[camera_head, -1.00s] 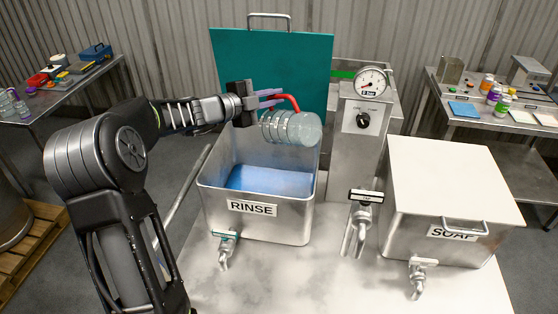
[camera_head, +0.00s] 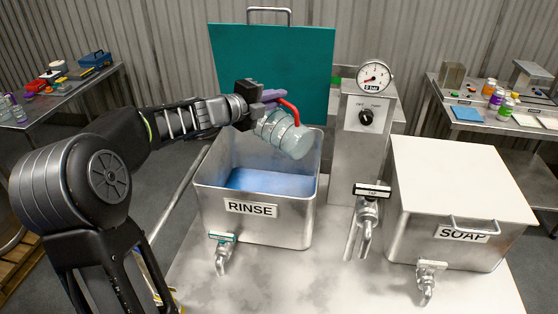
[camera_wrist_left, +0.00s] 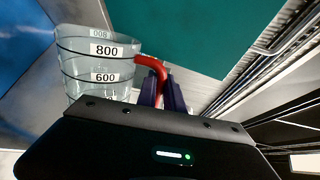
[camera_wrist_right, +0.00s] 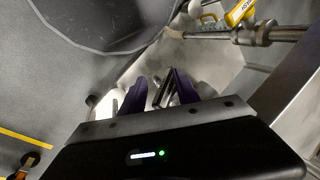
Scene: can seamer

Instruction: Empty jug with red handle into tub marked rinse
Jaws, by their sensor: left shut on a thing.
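My left gripper (camera_head: 268,97) is shut on the red handle (camera_head: 290,108) of the clear ringed jug (camera_head: 284,134). The jug is tilted past level above the rinse tub, its mouth facing down and right. No stream shows from it. The left wrist view shows the jug (camera_wrist_left: 92,72) with 800 and 600 marks and its red handle (camera_wrist_left: 152,66) between my left fingers (camera_wrist_left: 161,92). The open metal tub marked RINSE (camera_head: 205,190) holds blue liquid (camera_head: 268,183). My right gripper (camera_wrist_right: 160,92) shows only in its own wrist view, fingers apart; a dark shape shows between them.
A teal lid (camera_head: 275,72) stands upright behind the rinse tub. A gauge column (camera_head: 362,140) with a tap (camera_head: 368,205) stands to its right. The tub marked SOAP (camera_head: 440,235) has a white lid (camera_head: 455,178) on. Side tables with small items stand far left and right.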

